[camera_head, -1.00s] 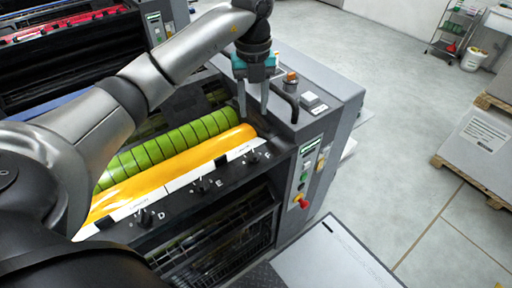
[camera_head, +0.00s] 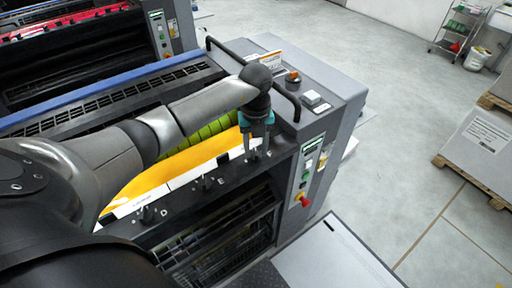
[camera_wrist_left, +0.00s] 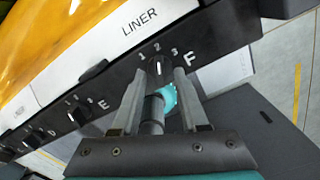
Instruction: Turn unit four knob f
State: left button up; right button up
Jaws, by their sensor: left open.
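Knob F (camera_wrist_left: 157,66), small and dark with a white pointer line, sits on the black panel strip (camera_wrist_left: 110,82) beside the letter F and a 1-2-3 scale. My left gripper (camera_wrist_left: 160,74) is open, with one fingertip to each side of the knob in the left wrist view. I cannot tell if the tips reach around it or stop just short. In the head view the left gripper (camera_head: 258,153) points down over the right end of the strip and hides knob F. My right gripper is not in view.
Knob E (camera_wrist_left: 77,115) and knob D (camera_wrist_left: 32,138) sit further along the strip. A grey side panel with buttons (camera_head: 308,178) stands to the right, beside open floor.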

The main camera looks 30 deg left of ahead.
pick_arm(q)
jog(key=shift+c, duration=0.3)
grip_shut()
dwell(0.3)
